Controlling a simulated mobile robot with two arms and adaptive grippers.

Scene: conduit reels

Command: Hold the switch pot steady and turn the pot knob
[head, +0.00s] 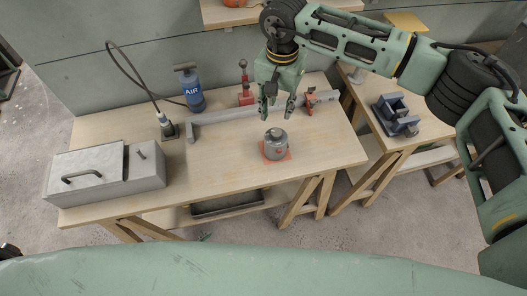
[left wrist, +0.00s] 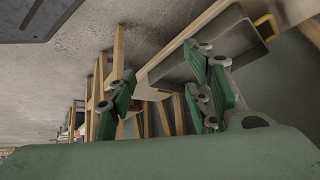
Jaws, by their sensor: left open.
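The switch pot (head: 273,150) is a small grey round body with a dark knob (head: 276,133) on top and a red spot on its side. It stands upright on an orange-red mat (head: 264,157) on the workbench. My right gripper (head: 278,115) hangs just above and behind the pot in the picture, fingers pointing down, spread apart and empty. It looks clear of the knob. My left gripper (left wrist: 163,75) shows in the left wrist view with its green fingers wide apart and nothing between them. The pot is not recognisable in that view.
A blue vise (head: 396,115) stands on the right bench. Bench front is clear.

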